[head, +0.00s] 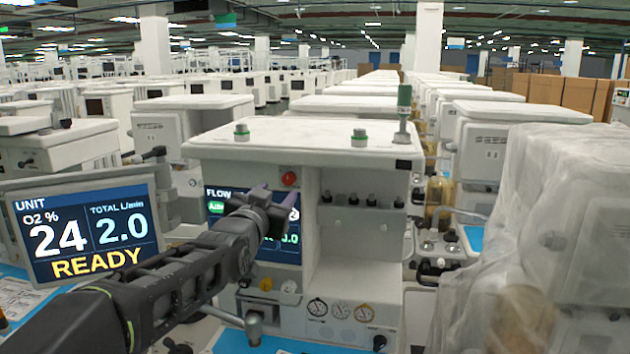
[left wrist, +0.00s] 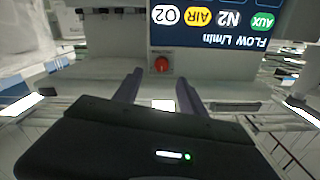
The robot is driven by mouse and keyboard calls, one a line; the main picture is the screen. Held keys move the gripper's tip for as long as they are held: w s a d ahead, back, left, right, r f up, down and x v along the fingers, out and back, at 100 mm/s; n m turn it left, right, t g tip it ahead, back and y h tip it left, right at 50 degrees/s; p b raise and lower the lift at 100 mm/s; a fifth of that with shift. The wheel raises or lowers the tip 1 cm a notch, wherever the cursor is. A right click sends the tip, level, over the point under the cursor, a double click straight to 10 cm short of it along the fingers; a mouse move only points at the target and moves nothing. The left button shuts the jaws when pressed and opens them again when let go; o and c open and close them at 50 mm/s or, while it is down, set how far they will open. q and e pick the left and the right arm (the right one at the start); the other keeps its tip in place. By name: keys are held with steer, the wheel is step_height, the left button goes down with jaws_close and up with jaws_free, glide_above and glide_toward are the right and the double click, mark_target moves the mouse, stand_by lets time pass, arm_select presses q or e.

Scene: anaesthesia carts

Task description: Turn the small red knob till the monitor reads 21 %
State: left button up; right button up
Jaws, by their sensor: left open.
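The small red knob (head: 289,178) is on the front of the white cart, just above the flow screen (head: 220,200). In the left wrist view the knob (left wrist: 162,65) shows between and beyond my fingertips. The monitor (head: 88,227) at the left reads O2 24 %, total 2.0 L/min and READY. My left gripper (head: 272,200) is in front of the flow screen, a little below the knob in the head view. In the left wrist view its two fingers (left wrist: 160,80) are apart with nothing between them. My right gripper is not in view.
The white cart's top (head: 310,140) overhangs the panel and carries several green-ringed fittings. A row of dark knobs (head: 362,199) is to the right, with gauges (head: 340,310) lower down. A plastic-draped cart (head: 560,220) stands at the right.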

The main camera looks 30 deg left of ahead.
mark_target(287, 180)
arm_select(q)
steer(key=p+x, duration=0.3)
steer(key=x, duration=0.3)
steer(key=shift+a+r+p, duration=0.15)
steer(key=shift+a+p, duration=0.05)
steer(key=shift+p, duration=0.1)
steer(key=shift+w+a, duration=0.2)
steer(key=shift+w, duration=0.35)
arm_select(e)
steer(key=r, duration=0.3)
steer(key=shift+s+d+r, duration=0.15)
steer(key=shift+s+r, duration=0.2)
arm_select(q)
steer(key=shift+c, duration=0.6)
jaws_close()
